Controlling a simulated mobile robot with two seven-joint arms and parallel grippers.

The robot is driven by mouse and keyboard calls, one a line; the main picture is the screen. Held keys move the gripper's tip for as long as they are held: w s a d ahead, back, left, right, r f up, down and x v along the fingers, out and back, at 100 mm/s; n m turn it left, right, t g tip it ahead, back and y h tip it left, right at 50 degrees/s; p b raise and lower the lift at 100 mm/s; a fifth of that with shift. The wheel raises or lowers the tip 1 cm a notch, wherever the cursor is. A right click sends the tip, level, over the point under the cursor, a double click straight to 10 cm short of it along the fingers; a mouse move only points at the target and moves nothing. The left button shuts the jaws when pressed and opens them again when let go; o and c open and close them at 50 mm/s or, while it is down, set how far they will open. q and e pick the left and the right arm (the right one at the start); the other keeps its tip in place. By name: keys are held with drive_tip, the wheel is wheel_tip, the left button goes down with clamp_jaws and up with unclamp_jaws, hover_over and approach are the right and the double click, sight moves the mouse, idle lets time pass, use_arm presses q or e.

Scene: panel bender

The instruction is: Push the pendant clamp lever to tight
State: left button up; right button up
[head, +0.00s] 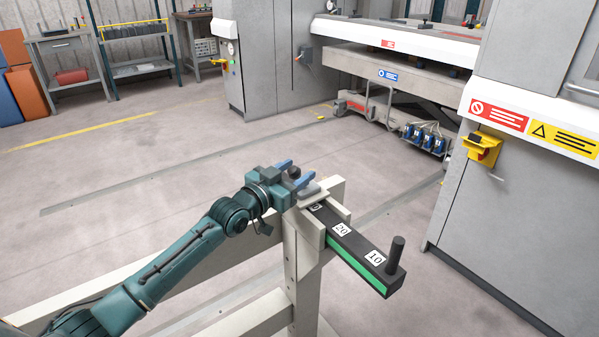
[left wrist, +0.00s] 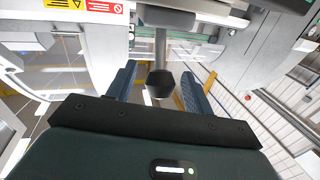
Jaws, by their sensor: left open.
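My left gripper (head: 296,173) is open at the top of a pale post, its blue fingers pointing to the upper right. A dark round knob (head: 294,171) shows between or just beside the fingers. In the left wrist view, a grey lever (left wrist: 160,48) ends in a black knob (left wrist: 160,84) between the two open fingers, with gaps at both sides. I cannot tell whether a finger touches it. No label for tight or loose is readable. My right gripper is not in view.
A black bar (head: 347,242) with a green side, number labels and an upright black handle (head: 396,256) sticks out right of the pale post (head: 303,262). Grey machine cabinets (head: 500,210) stand right and behind. Yellow switch boxes (head: 481,147) are on them. The floor at left is clear.

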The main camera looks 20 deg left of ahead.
use_arm(q)
drive_tip(key=shift+x, duration=1)
clamp_jaws()
